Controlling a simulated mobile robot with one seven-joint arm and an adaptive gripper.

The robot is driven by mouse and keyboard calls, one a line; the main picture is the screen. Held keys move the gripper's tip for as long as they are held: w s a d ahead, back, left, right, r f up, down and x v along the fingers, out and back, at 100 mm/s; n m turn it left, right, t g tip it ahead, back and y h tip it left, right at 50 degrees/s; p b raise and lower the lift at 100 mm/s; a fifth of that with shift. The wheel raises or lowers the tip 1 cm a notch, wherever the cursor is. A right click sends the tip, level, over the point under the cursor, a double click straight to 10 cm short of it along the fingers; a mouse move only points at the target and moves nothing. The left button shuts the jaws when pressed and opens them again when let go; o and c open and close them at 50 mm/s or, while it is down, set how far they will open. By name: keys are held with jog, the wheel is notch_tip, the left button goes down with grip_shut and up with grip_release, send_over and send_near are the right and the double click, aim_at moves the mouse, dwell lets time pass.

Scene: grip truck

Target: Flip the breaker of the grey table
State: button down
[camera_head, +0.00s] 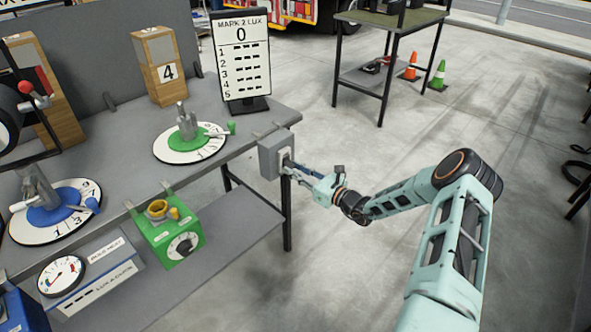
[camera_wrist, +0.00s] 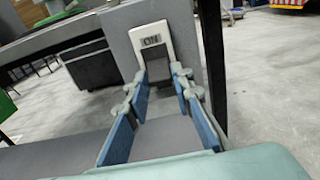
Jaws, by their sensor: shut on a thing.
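The grey table (camera_head: 262,122) stands at the left in the head view. The breaker is a grey box (camera_head: 270,152) on the table's right end, and it also shows in the wrist view (camera_wrist: 118,38). In the wrist view its white plate (camera_wrist: 152,40) reads "ON" above a dark switch part. My gripper (camera_head: 291,166) reaches the box from the right. In the wrist view my gripper's fingertips (camera_wrist: 160,80) are at the lower part of the plate, shut on the breaker's switch (camera_wrist: 158,72). The fingers partly hide the switch, and its exact position cannot be told.
A table leg (camera_head: 287,215) stands below the breaker. A second table (camera_head: 385,22) and cones stand behind.

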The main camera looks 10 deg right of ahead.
aim_at(288, 163)
notch_tip(288, 163, up, 2)
jog(key=g+h+p, duration=0.1)
jog(key=g+p, duration=0.1)
jog(key=p, duration=0.2)
jog(key=shift+s+r+h+p, duration=0.1)
jog(key=shift+r+h+p, duration=0.05)
jog(key=shift+h+p, duration=0.15)
jog(key=r+g+h+p, duration=0.1)
jog(key=g+p, duration=0.1)
jog(key=p, duration=0.1)
jog(key=r+g+h+p, duration=0.1)
jog(key=p, duration=0.3)
jog(key=shift+w+g+h, duration=0.2)
jog(key=shift+g+h, duration=0.1)
jog(key=shift+g, duration=0.1)
jog(key=p, duration=0.2)
jog(key=g+h+p, duration=0.1)
jog(key=p, duration=0.2)
jog(key=shift+w+a+r+g+p, duration=0.2)
jog(key=shift+a+r+g+p, duration=0.1)
jog(key=shift+r, duration=0.1)
jog(key=shift+w+g+h+p, duration=0.1)
jog(key=shift+g+h+p, duration=0.4)
jog(key=shift+p, duration=1.35)
jog(key=shift+f, duration=0.1)
jog(key=c, duration=1.7)
grip_release()
